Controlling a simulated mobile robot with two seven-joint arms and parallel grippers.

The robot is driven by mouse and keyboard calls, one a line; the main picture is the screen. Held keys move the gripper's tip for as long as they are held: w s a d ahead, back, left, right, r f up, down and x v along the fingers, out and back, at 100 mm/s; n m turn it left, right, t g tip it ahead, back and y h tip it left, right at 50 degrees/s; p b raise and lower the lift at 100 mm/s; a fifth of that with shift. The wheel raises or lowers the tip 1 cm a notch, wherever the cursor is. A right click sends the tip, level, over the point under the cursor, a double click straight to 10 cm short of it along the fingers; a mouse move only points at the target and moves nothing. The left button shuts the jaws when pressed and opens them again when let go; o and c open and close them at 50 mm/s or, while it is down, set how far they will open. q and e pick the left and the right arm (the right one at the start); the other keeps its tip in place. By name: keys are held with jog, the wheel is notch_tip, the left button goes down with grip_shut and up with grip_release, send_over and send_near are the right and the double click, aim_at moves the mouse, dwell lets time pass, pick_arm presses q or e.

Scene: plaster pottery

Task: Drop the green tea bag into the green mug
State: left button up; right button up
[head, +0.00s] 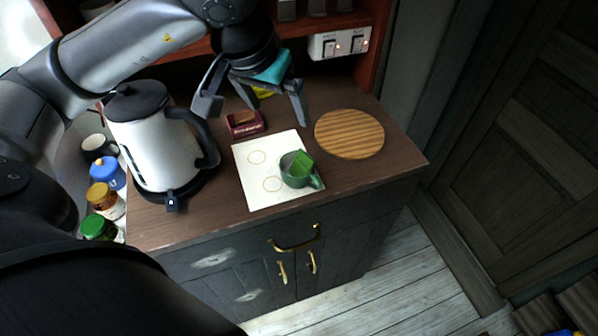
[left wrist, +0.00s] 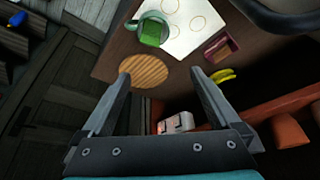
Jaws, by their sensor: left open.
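The green mug (head: 292,177) stands on a white sheet (head: 248,189) on the counter, its handle toward the lower right. The green tea bag (head: 303,162) shows as a bright green square at the mug's opening; how deep it sits I cannot tell. In the left wrist view the mug (left wrist: 140,22) and the tea bag (left wrist: 151,34) are at the top. My left gripper (head: 252,108) is open and empty, above the back of the counter, behind the mug and apart from it. It also shows in the left wrist view (left wrist: 160,80). My right gripper is not in view.
A kettle (head: 150,150) stands left on the counter (head: 212,222). A round wooden board (head: 349,134) lies right of the mug. A dark red box (head: 245,123) and yellow bananas (left wrist: 222,75) are near my gripper. A socket strip (head: 340,43) is on the back wall. Jars (head: 106,200) stand far left.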

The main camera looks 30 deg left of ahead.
pick_arm(q)
jog(key=v, duration=0.9)
jog(key=shift+p, duration=0.3)
